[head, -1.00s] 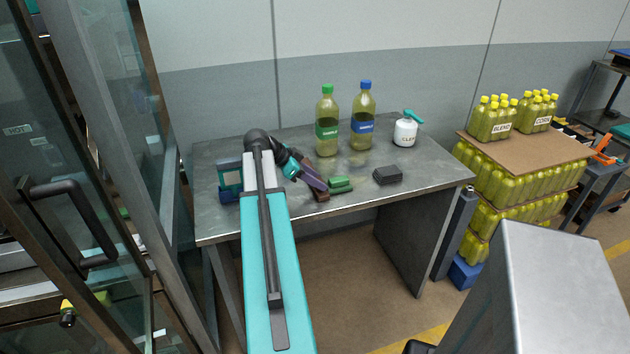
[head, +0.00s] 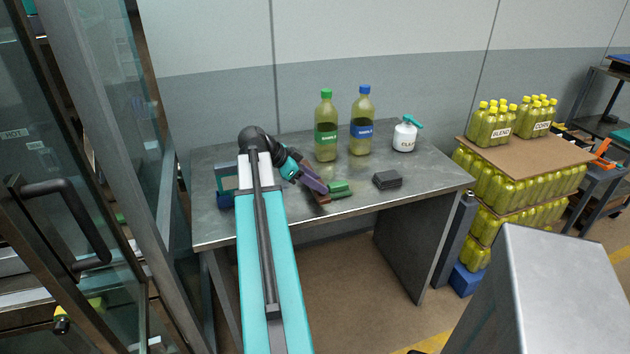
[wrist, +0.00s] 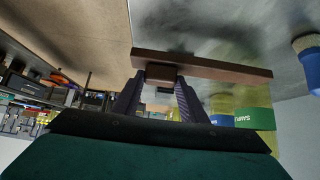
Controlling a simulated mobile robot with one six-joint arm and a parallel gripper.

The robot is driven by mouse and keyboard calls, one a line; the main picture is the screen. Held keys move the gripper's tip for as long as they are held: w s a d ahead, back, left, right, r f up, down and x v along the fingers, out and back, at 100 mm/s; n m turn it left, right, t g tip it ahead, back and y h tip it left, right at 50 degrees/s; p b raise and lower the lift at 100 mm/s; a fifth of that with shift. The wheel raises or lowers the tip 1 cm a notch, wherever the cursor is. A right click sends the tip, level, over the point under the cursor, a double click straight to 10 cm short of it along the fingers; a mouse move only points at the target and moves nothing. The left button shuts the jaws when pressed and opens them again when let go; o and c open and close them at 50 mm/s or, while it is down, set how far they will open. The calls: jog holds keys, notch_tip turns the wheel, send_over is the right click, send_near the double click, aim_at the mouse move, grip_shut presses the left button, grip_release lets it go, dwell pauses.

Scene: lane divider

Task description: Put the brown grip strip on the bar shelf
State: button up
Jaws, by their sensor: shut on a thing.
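The brown grip strip (wrist: 215,66) is a long flat bar, held crosswise between the two purple fingers of my gripper (wrist: 161,82) in the wrist view. In the head view my gripper (head: 316,186) is over the front part of the grey table, and the brown strip (head: 322,198) shows below the fingers, mostly hidden by them. The strip is close to the tabletop; I cannot tell whether it touches. No shelf can be made out as the bar shelf.
Green blocks (head: 341,189) lie right beside the strip, and a dark block (head: 387,180) farther right on the table (head: 420,180). Two bottles (head: 326,140) and a white spray container (head: 404,136) stand behind. A glass-doored cabinet (head: 60,130) is at left.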

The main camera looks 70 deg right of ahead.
jog(key=s+a+r+b, duration=0.1)
jog(key=s+a+b, duration=0.4)
jog(key=a+b, duration=0.4)
jog(key=shift+a, duration=0.85)
jog(key=shift+s+r, duration=0.1)
jog(key=shift+s, duration=0.05)
jog(key=shift+s, duration=0.1)
dwell(0.6)
